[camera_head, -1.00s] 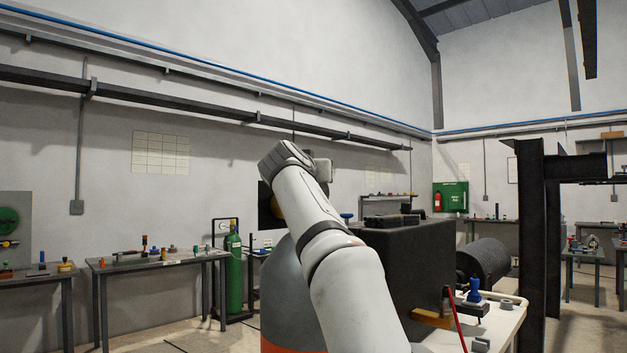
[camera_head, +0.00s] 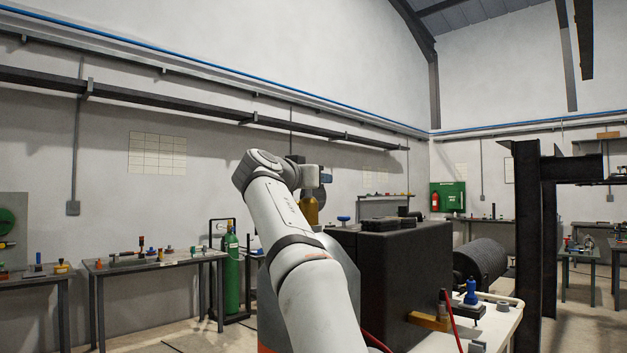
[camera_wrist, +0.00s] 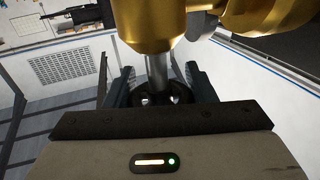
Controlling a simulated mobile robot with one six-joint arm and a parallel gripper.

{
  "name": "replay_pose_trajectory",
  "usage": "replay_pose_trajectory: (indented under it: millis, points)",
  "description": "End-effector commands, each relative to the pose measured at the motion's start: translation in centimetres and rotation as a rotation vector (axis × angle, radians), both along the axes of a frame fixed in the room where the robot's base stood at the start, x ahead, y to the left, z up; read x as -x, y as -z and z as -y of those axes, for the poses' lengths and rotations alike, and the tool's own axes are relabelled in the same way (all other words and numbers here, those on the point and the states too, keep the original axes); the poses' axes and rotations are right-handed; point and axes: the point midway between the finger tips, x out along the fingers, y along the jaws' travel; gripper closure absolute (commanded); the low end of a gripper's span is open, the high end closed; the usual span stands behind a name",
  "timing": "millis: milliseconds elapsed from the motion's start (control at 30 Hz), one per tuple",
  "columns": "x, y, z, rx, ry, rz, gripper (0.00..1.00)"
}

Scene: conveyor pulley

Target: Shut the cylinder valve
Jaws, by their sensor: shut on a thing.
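The brass valve body (camera_wrist: 150,25) fills the top middle of the wrist view, with a metal stem running down to a black handwheel (camera_wrist: 153,98). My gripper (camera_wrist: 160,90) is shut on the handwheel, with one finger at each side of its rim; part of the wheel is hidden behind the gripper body. In the head view the brass valve (camera_head: 309,209) shows just right of my arm, below my gripper (camera_head: 315,180). The grey cylinder under it is mostly hidden by my arm.
A large black box (camera_head: 400,270) stands right of my arm, with a white table (camera_head: 490,330) in front of it. A green cylinder (camera_head: 231,275) stands by the left wall beside a workbench (camera_head: 150,264). A dark steel post (camera_head: 530,240) rises at right.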

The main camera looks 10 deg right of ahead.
Motion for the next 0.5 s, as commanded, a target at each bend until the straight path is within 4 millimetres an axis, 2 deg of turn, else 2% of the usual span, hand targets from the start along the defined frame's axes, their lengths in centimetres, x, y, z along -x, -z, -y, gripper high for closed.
replay_pose_trajectory:
  millis: [33,267,500]
  points:
    - [-0.08,0.22,-0.05,-0.001,0.000,-0.004,0.47]
    - [-0.03,0.09,-0.01,0.000,0.000,-0.002,0.29]
    - [0.05,0.03,-0.03,-0.001,0.000,-0.001,0.28]
